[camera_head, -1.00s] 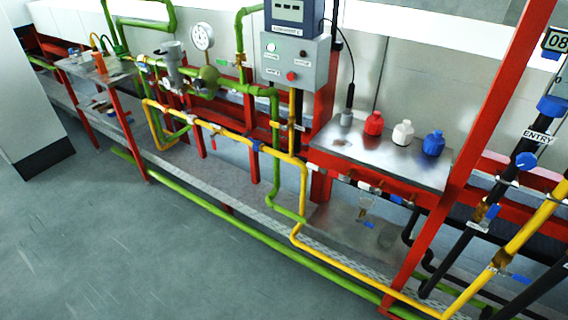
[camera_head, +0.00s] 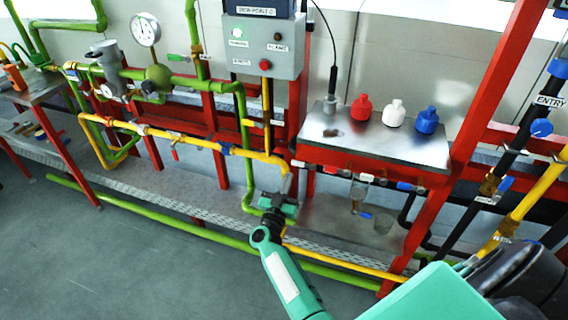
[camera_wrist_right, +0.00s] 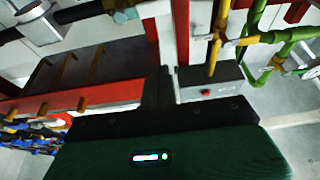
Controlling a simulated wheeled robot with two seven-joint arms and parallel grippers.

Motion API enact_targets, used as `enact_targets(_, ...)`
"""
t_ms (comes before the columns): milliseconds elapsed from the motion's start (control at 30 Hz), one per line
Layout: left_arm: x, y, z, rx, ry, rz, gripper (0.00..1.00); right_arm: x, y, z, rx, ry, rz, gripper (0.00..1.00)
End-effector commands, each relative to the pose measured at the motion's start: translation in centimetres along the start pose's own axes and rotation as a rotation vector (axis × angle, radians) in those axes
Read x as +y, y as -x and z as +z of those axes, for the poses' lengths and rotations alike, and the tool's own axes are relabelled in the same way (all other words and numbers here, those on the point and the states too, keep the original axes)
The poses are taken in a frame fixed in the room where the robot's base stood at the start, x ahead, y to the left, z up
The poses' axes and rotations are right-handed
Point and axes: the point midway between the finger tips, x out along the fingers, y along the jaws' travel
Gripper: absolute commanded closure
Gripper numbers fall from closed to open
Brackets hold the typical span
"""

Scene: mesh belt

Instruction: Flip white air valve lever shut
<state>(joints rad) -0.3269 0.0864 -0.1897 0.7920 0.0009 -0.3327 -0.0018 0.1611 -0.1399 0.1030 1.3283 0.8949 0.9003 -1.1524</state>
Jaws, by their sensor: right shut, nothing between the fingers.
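The small white lever (camera_head: 362,178) sits under the front edge of the metal bench with the bottles in the head view, between a red fitting on its left and a blue lever on its right. It is too small to tell its exact angle. My right gripper (camera_head: 287,198) is left of and a little below the white lever, apart from it, in front of the yellow and green pipes. It is shut and empty. In the right wrist view its dark body fills the lower middle, and I cannot make out the white lever there. My left gripper is not in view.
The metal bench (camera_head: 335,142) carries red, white and blue bottles. A red post (camera_head: 470,150) stands right of the levers. A grey control box (camera_head: 263,47) is above left. Yellow pipe (camera_head: 190,141) and green pipe (camera_head: 130,222) run along the frame. Floor at lower left is clear.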

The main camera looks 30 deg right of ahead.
Motion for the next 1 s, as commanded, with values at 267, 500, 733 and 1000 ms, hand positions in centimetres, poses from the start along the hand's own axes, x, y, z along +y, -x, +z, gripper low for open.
enact_targets(267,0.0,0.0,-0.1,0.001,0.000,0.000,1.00,0.0,-0.3,0.1,0.001,0.001,-0.003,1.00)
enact_targets(500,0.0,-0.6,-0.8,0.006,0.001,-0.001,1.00,0.0,-3.6,0.2,0.005,0.001,-0.003,1.00)
enact_targets(733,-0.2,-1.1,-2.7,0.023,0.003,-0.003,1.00,-0.1,-8.7,0.3,0.005,0.001,-0.004,1.00)
enact_targets(1000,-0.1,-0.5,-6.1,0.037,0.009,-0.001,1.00,-0.1,-9.5,1.5,0.000,0.001,-0.005,1.00)
